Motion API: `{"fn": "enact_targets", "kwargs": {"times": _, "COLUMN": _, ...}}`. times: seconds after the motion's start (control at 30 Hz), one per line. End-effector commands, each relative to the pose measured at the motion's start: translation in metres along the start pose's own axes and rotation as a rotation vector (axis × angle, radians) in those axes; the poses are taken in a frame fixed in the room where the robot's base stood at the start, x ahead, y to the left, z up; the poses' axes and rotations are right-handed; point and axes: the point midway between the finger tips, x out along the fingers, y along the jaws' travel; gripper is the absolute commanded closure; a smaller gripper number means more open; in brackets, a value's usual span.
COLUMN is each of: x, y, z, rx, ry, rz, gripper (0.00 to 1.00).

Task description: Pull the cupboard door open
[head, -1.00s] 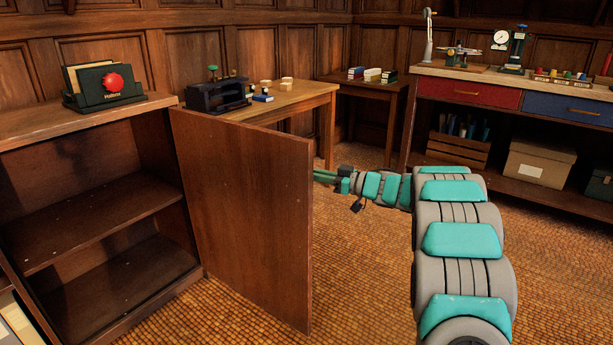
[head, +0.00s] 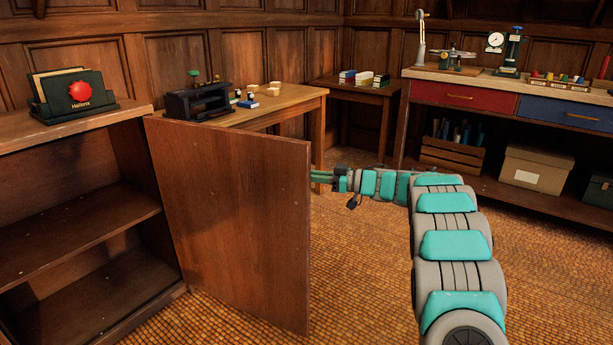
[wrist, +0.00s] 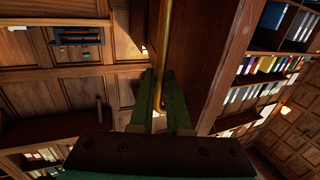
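The cupboard (head: 82,248) at the left has its front open and its shelves in view. Its brown wooden door (head: 230,220) stands swung wide, out to the right of the cupboard, with its inner face towards the head camera. My gripper (head: 321,177) is at the door's free edge, and its fingertips are hidden behind the door in the head view. In the wrist view, the green fingers of my gripper (wrist: 157,92) are closed around a brass bar handle (wrist: 164,45) beside the door panel (wrist: 197,60).
A table (head: 290,103) with a dark device stands behind the door. A workbench (head: 535,90) with red and blue drawer fronts is at the back right. The carpet (head: 370,290) around the door is clear.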

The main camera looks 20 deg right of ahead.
Motion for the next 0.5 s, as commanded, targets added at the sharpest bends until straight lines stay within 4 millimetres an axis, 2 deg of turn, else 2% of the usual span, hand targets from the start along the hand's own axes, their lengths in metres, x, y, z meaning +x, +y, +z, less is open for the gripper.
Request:
{"fn": "enact_targets", "kwargs": {"times": 0.03, "x": 0.0017, "y": -0.0007, "z": -0.0015, "rx": -0.002, "ry": 0.001, "rz": -0.002, "gripper": 0.84}}
{"fn": "enact_targets", "kwargs": {"times": 0.3, "x": 0.0010, "y": -0.0003, "z": -0.0010, "rx": -0.002, "ry": 0.001, "rz": -0.001, "gripper": 0.55}}
{"fn": "enact_targets", "kwargs": {"times": 0.5, "x": 0.0005, "y": -0.0001, "z": -0.0007, "rx": -0.001, "ry": 0.000, "rz": 0.000, "gripper": 0.55}}
